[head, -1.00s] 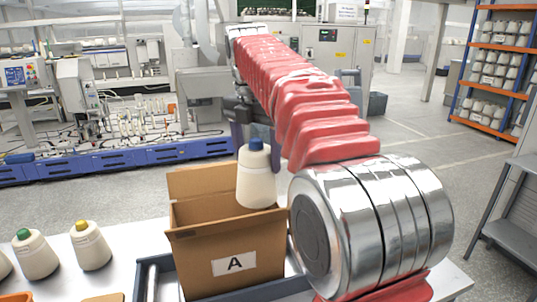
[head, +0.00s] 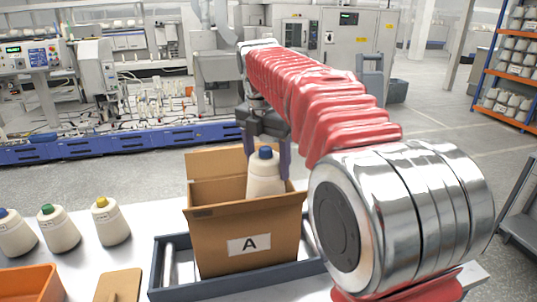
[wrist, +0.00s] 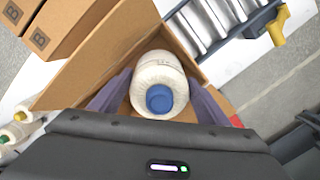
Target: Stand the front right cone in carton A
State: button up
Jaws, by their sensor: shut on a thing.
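A cream cone with a blue top (head: 265,175) is upright, its lower part inside the open carton A (head: 248,235) and hidden by the front wall. It also shows from above in the wrist view (wrist: 159,82), between the carton's walls. My gripper (head: 266,150) is shut on this cone, one finger on either side. In the wrist view the fingers (wrist: 160,100) flank the cone. Whether the cone touches the carton floor is hidden.
Carton A stands in a dark grey tray (head: 172,288) with rollers. Cones with blue, green and yellow tops (head: 111,222) stand left on the white table. An orange bin (head: 32,284) is front left. Cartons marked B (wrist: 60,40) show in the wrist view.

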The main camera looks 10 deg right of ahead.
jog(key=shift+f, duration=7.95)
jog(key=o, duration=1.8)
jog(key=r, duration=0.9)
jog(key=s+a+r, duration=0.1)
jog(key=r, duration=0.3)
jog(key=shift+a+r, duration=0.1)
jog(key=shift+r, duration=0.2)
jog(key=shift+s+r, duration=0.1)
